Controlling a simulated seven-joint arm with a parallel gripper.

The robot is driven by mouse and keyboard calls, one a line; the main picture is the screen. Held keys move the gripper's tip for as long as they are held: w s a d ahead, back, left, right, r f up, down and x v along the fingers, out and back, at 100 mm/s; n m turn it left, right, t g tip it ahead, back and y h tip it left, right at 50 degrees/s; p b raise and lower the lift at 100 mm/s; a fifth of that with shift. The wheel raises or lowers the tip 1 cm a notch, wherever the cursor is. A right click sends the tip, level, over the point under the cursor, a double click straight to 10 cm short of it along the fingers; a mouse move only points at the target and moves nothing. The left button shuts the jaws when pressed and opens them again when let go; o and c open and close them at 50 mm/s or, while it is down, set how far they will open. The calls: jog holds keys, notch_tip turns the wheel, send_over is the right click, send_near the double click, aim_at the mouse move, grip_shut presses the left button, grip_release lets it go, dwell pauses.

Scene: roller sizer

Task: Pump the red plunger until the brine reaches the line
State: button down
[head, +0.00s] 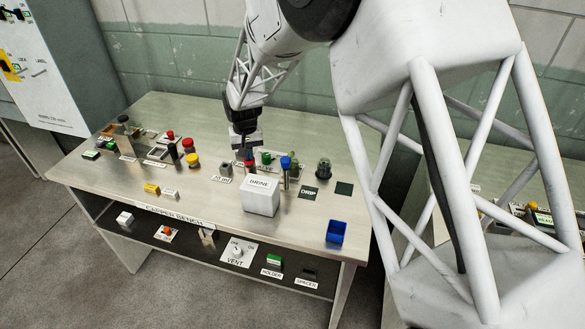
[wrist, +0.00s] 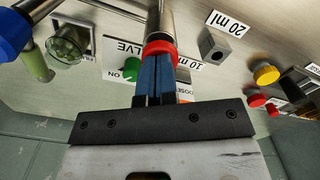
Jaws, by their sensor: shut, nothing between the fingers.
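The red plunger (head: 249,161) stands upright behind the white box labelled BRINE (head: 261,199) on the bench. In the wrist view its red cap (wrist: 159,48) sits at my fingertips, with a metal rod beyond it. My gripper (head: 246,151) is shut, its blue fingers (wrist: 155,70) together with nothing between them. The fingertips are at the cap, apparently over its top; I cannot tell whether they touch it. The brine level and its line cannot be made out.
A small 20 ml block (wrist: 214,45) and a green knob (wrist: 132,68) are close by. The bench's front left is mostly clear around a yellow block (head: 152,188).

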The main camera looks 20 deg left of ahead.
jog(key=shift+r, duration=1.95)
notch_tip(320, 180, up, 5)
dwell(0.7)
dwell(0.8)
